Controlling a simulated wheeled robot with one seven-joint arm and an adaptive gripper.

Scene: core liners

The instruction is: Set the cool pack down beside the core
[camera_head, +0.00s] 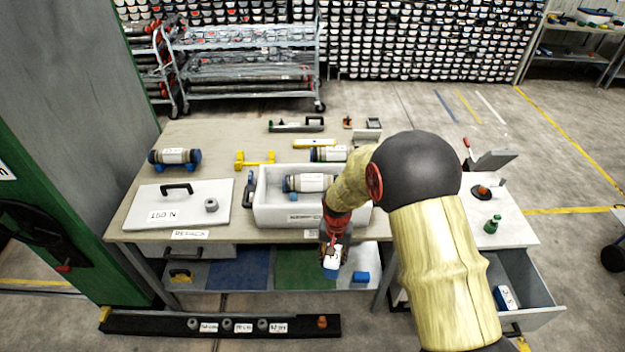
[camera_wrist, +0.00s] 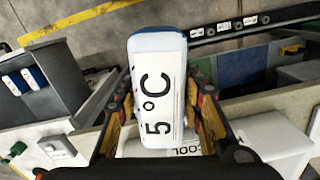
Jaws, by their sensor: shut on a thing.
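My gripper (camera_head: 336,250) is shut on the cool pack (camera_head: 331,266), a white block with a blue end, in front of the bench's front edge. In the wrist view the pack (camera_wrist: 158,90) sits between the fingers of my gripper (camera_wrist: 161,110), with "5°C" on its face. A core (camera_head: 309,183), a cylinder with a white label, lies in the open white box (camera_head: 275,216) on the bench, behind and above the pack. A small blue thing shows beside the core. My arm hides the box's right part.
A flat lid (camera_head: 158,196) with a black handle lies left of the box. Another core (camera_head: 175,157) rests on blue supports at the back left. An open drawer (camera_head: 530,290) at the right holds blue-and-white packs. A lower shelf (camera_head: 255,270) runs under the bench.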

